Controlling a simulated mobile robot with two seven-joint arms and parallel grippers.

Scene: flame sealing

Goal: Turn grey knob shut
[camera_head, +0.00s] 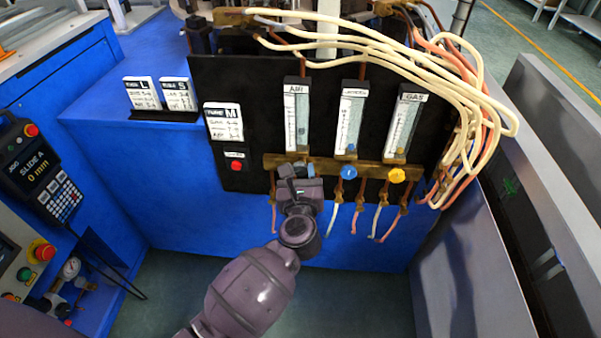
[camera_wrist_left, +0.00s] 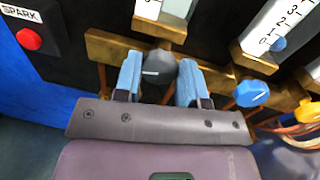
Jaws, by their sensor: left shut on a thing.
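The grey knob (camera_wrist_left: 160,68) is a dark round knob with a white mark line, on the brass bar below the left flowmeter, labelled AIR (camera_head: 296,115). My left gripper (camera_wrist_left: 158,80) has one blue-padded finger on each side of the knob and is shut on it. In the head view my left gripper (camera_head: 299,172) reaches up to the brass bar from below and hides most of the knob. The mark line looks roughly level in the wrist view. My right gripper is not in view.
A blue knob (camera_head: 348,172) and a yellow knob (camera_head: 397,175) sit to the right on the same brass bar (camera_head: 375,166). A red spark button (camera_head: 236,166) is to the left. Several hoses hang below the bar. Pale cables loop at the right.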

